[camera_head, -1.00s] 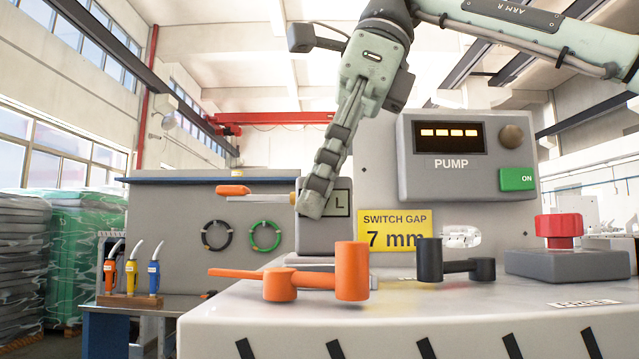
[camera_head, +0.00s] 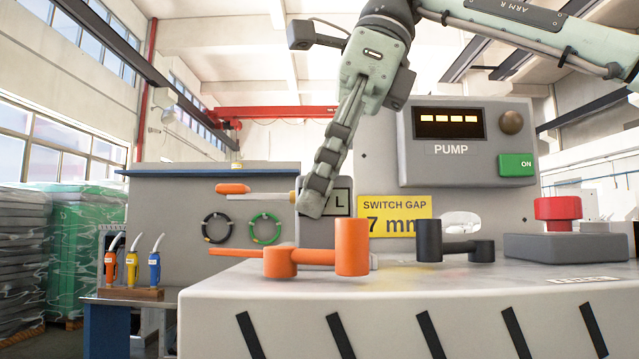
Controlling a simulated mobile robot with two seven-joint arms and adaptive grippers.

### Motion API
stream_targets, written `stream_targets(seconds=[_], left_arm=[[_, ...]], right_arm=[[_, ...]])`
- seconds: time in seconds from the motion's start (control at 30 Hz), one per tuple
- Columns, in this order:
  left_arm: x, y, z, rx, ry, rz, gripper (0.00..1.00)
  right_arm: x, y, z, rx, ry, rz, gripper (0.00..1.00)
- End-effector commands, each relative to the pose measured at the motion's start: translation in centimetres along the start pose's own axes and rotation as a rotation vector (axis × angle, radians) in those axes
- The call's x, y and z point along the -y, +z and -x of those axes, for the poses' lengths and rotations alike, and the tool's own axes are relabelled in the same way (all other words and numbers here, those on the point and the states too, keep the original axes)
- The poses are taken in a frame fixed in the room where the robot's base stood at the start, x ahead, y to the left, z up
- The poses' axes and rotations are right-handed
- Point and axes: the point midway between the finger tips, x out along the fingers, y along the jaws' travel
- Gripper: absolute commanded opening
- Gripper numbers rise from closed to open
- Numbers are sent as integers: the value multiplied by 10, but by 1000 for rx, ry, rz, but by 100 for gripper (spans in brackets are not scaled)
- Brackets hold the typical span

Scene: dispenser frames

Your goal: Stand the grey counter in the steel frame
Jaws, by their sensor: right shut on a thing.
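My right gripper (camera_head: 318,196) comes down from above and is shut on a grey box, the grey counter (camera_head: 343,228). The counter carries a plate with a black "L" on its right side. My fingers cover its upper left part. A thin bar with an orange handle (camera_head: 233,188) sticks out left of the counter at finger height; whether it is joined to the counter I cannot tell. The steel frame is not clearly visible; a small pale metal edge (camera_head: 374,261) beside the orange cylinder may be part of it. My left gripper is out of view.
An orange lever valve (camera_head: 351,247) stands in front of the counter and hides its foot. A black lever (camera_head: 430,241) and a red button on a grey box (camera_head: 560,246) stand to the right. The grey pump panel (camera_head: 466,148) rises behind.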

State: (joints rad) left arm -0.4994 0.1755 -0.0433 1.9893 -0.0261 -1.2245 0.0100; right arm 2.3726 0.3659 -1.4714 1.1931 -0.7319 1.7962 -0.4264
Motion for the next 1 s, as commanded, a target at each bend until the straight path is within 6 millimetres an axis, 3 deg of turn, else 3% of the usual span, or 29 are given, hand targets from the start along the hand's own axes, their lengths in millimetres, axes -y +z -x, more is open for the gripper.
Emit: stream_targets(seconds=[0.17,0.2,0.37,0.73,1.0], left_arm=[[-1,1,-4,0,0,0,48],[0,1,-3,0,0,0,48],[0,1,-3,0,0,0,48],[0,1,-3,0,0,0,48],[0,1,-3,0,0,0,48]], right_arm=[[0,-2,-4,2,-1,0,0],[0,-2,-4,2,-1,0,41],[0,-2,-4,1,-1,0,61],[0,-1,0,0,-1,0,63],[0,0,42,3,-2,0,63]])
